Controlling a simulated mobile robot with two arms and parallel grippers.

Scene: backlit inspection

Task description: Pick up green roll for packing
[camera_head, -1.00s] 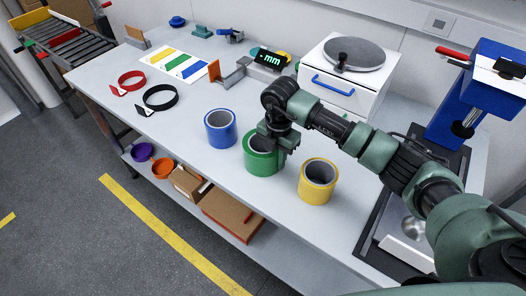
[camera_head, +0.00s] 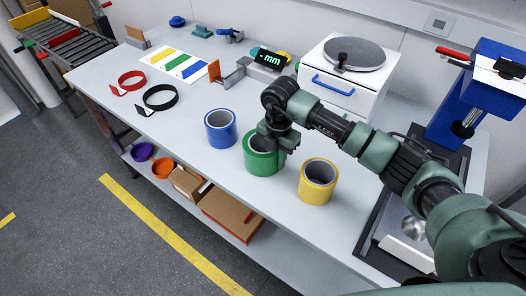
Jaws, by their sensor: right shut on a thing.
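The green roll (camera_head: 262,162) stands upright on the grey workbench, between a blue roll (camera_head: 220,129) on its left and a yellow roll (camera_head: 317,182) on its right. My right gripper (camera_head: 278,145) is over the right side of the green roll and shut on its wall. The gripper hides part of the roll's rim and right side. The roll appears to rest on the bench top; I see no clear gap under it. The blue and yellow rolls stand upright and apart from the green one. My left gripper is not in view.
Red (camera_head: 131,81) and black (camera_head: 160,97) rings and a colour-striped sheet (camera_head: 180,64) lie at the left. A white box with a round plate (camera_head: 350,67) stands behind my arm. A blue press (camera_head: 487,95) is at the right. The bench front left of the rolls is clear.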

